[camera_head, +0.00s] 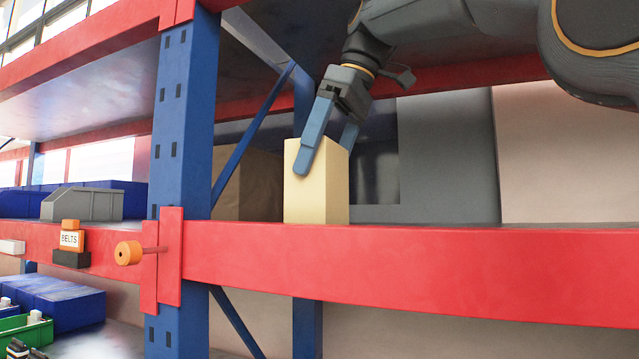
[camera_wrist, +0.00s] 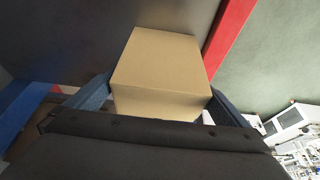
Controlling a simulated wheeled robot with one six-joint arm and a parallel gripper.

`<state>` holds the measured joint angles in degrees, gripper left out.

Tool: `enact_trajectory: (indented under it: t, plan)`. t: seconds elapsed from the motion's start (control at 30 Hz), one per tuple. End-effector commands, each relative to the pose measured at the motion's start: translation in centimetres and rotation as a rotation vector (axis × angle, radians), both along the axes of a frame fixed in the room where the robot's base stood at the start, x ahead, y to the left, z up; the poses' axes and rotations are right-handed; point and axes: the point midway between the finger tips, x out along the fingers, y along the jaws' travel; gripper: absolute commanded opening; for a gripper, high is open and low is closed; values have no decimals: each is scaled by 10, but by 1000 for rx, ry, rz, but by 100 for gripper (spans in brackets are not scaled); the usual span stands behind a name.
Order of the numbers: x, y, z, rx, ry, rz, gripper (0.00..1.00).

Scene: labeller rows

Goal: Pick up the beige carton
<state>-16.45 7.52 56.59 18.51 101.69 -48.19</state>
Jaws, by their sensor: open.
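The beige carton (camera_head: 318,190) stands upright on the rack shelf, close behind the red front beam. My gripper (camera_head: 325,155) reaches down over it from above. Its blue fingers are open, one in front of the carton's left face and the other behind its right side. In the wrist view, the carton (camera_wrist: 160,62) lies between the two fingers (camera_wrist: 160,95), with its top facing the camera. I cannot tell whether the fingers touch it. The gripper body hides the carton's near lower part in the wrist view.
A blue rack upright (camera_head: 183,130) stands left of the carton, with a diagonal blue brace behind it. The red beam (camera_head: 420,265) runs along the shelf front. A brown box (camera_head: 255,185) stands behind on the left.

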Motion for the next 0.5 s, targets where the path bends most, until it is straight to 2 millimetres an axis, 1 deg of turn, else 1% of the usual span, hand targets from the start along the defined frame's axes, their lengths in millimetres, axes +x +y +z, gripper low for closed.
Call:
enact_trajectory:
  t: [0.03, 0.1, 0.3, 0.4, 0.5]
  plan:
    - [0, 7, -1, -1, 2, 4, 100]
    - [2, 9, -12, -1, 3, 2, 100]
    - [5, 18, -37, -1, 1, 3, 100]
    - [6, 21, -43, 0, 0, 2, 100]
    - [7, 22, -46, 0, 0, 2, 100]
